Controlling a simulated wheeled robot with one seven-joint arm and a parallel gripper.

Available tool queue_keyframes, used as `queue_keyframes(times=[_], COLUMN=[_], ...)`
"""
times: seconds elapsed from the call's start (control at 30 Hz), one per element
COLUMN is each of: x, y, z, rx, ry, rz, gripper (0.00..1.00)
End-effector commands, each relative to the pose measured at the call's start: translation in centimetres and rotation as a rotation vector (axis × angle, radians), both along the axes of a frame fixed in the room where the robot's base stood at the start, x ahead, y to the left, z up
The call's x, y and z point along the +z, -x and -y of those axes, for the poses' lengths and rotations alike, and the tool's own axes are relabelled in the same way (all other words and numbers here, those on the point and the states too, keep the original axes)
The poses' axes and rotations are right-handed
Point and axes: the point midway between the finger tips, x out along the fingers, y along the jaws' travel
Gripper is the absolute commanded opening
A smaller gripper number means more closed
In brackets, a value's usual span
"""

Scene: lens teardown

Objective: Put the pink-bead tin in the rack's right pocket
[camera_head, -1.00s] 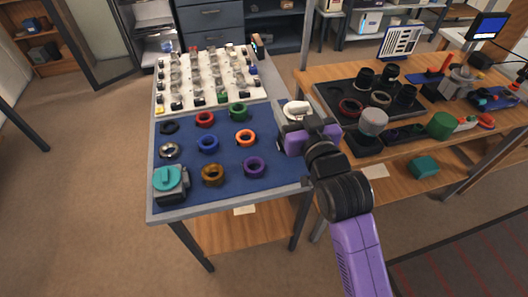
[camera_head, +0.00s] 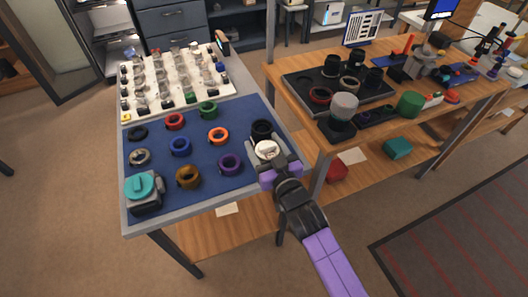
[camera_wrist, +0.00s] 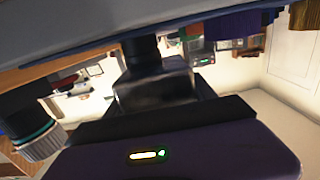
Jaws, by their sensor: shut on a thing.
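My gripper (camera_head: 273,166) is shut on a round, pale, white-topped thing (camera_head: 266,149), which looks like a small tin. Its bead colour cannot be made out. In the head view it shows over the right edge of the blue mat, just in front of a black ring (camera_head: 261,129). In the wrist view a blurred grey shape (camera_wrist: 150,92) fills the space ahead of my gripper; I cannot tell how much of it is the tin. A low dark holder with pockets (camera_head: 376,116) on the wooden bench may be the rack; its pockets are too small to tell apart.
Coloured rings and a teal-topped block (camera_head: 144,190) stand on the blue mat (camera_head: 205,160). Several clear jars stand on a white board (camera_head: 178,62) behind. On the bench at right are a black tray (camera_head: 310,82), a grey-topped cylinder (camera_head: 343,106) and a green cylinder (camera_head: 409,104).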

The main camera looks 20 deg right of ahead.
Motion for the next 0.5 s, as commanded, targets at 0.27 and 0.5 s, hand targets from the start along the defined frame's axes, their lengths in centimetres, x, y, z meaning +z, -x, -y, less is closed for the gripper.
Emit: queue_keyframes(times=[0.27, 0.5], x=[-2.9, -3.0], y=[0.0, 0.0], z=[0.0, 0.0], rx=[0.000, 0.000], ry=[0.000, -0.001], rz=[0.002, 0.001], gripper=[0.23, 0.23])
